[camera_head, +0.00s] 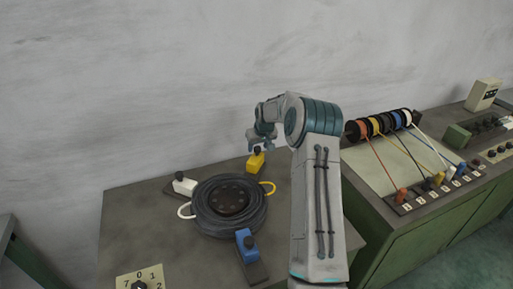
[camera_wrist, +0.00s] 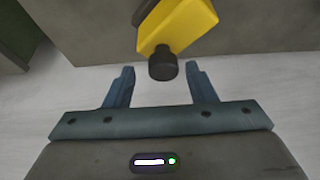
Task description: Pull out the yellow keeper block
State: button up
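The yellow keeper block (camera_head: 256,162) stands on the table at the far right edge of a black coil, with a dark knob on top. In the wrist view the yellow block (camera_wrist: 178,25) is at the top, and its dark knob (camera_wrist: 163,64) points toward the gap between my fingers. My gripper (camera_wrist: 160,80) is open, with one finger on each side of the knob line and nothing between the pads. In the head view my gripper (camera_head: 262,142) is just above the yellow block. I cannot tell whether a finger touches the knob.
The black coil (camera_head: 211,222) lies on the table (camera_head: 135,215), with a white block (camera_head: 185,186) behind left and a blue block (camera_head: 246,243) in front. A numbered plate (camera_head: 139,279) is at front left. A green bench (camera_head: 420,235) with coloured spools (camera_head: 380,123) stands right.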

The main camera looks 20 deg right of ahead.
jog(key=shift+s, duration=0.1)
jog(key=b+v, duration=0.3)
jog(key=v, duration=1)
jog(key=shift+r, duration=0.35)
jog(key=shift+s, duration=0.15)
